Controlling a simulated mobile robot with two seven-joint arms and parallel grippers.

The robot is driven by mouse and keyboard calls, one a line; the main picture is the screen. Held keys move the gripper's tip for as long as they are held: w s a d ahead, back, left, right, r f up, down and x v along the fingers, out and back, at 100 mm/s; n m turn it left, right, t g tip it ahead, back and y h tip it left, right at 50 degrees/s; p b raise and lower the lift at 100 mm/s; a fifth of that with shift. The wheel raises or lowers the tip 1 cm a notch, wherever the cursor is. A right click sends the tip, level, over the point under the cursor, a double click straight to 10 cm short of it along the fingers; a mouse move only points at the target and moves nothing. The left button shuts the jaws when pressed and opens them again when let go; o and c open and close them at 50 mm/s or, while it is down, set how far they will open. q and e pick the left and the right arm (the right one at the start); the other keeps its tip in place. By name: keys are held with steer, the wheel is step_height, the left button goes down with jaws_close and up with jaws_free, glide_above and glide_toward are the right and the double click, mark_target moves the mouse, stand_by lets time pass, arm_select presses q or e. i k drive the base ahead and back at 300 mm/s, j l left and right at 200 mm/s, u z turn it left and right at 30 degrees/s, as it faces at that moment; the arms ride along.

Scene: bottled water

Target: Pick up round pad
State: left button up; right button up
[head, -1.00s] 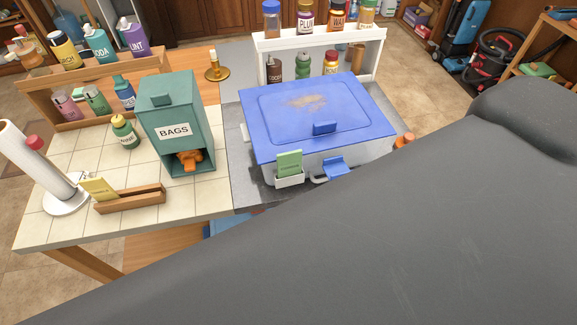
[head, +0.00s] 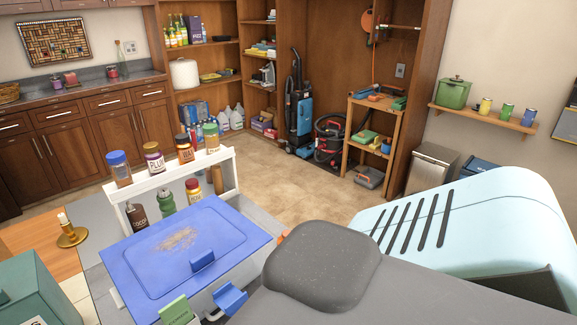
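I cannot make out a round pad in the head view. Neither of my grippers shows. A large dark grey link of my arm crosses the lower right and hides what lies behind it. A blue-lidded box (head: 142,248) stands on the grey counter at the lower left, with brown crumbs on its lid. A green block (head: 177,312) sits at its front edge, partly cut off by the frame.
A white two-tier rack (head: 233,170) with several capped bottles stands behind the box. A brass candle holder (head: 72,238) and a teal box (head: 45,290) are at the left. Open tiled floor (head: 300,190) lies beyond. A vacuum cleaner (head: 299,105) and a wooden shelf stand at the back.

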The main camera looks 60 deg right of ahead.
mark_target(285, 233)
steer(key=z, duration=1.9)
steer(key=i+l+u, duration=0.15)
steer(key=l+u, duration=0.3)
steer(key=l, duration=0.65)
steer(key=l+u, duration=0.45)
steer(key=l, duration=0.65)
